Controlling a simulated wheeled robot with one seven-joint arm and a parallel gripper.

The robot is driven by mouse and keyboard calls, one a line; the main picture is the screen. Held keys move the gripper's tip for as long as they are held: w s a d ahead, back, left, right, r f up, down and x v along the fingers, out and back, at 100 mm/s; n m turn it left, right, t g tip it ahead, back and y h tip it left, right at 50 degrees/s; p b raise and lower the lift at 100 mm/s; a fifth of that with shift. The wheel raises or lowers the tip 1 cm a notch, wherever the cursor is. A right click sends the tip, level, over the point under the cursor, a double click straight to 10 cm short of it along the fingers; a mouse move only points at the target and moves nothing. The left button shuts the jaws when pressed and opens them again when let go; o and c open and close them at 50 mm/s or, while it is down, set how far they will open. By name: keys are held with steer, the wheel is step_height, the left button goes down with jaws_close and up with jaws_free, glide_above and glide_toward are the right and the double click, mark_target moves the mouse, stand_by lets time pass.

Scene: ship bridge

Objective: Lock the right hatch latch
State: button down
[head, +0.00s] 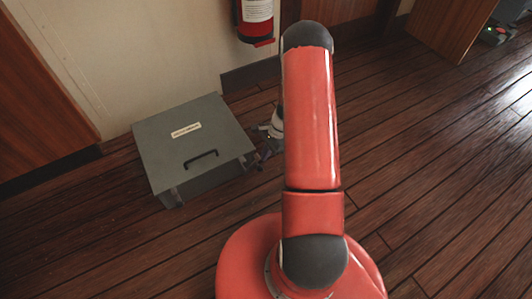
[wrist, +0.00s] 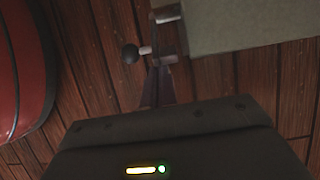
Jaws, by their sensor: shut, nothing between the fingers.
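The hatch (head: 190,141) is a low grey box on the floor, its lid down, with a black handle (head: 201,159) near its front edge. In the wrist view, the grey lid (wrist: 245,25) is at the upper right. The right latch (wrist: 146,51) sits beside its edge: a short metal rod with a black ball knob (wrist: 130,54) pointing left. My gripper (wrist: 158,72) is shut and empty, its tips right by the rod; I cannot tell whether they touch. In the head view, my gripper (head: 264,153) is at the hatch's right side, partly hidden by my arm.
A red fire extinguisher (head: 256,18) hangs on the cream wall behind the hatch. A wooden door (head: 35,85) is at the left. The plank floor (head: 430,150) to the right is clear. A dark device with a green light (head: 495,34) is at the far right.

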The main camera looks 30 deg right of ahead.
mark_target(255, 162)
steer(key=a+r+h+p, duration=0.2)
steer(key=h+p, duration=0.1)
steer(key=shift+a+r, duration=0.25)
steer(key=shift+r, duration=0.05)
steer(key=a+h+p, duration=0.1)
steer(key=a+r+h+p, duration=0.1)
steer(key=h, duration=0.1)
steer(key=shift+s+a+r+h+p, duration=0.1)
steer(key=shift+a+h+p, duration=0.2)
steer(key=shift+p, duration=0.05)
steer(key=shift+a+r+p, duration=0.15)
steer(key=shift+a+p, duration=0.25)
steer(key=shift+a, duration=0.85)
steer(key=shift+a, duration=0.2)
steer(key=d+b, duration=0.1)
steer(key=d, duration=0.3)
steer(key=shift+d, duration=0.35)
steer(key=a+r+p, duration=0.2)
steer(key=a+r, duration=0.1)
steer(key=r, duration=0.6)
steer(key=shift+r, duration=0.2)
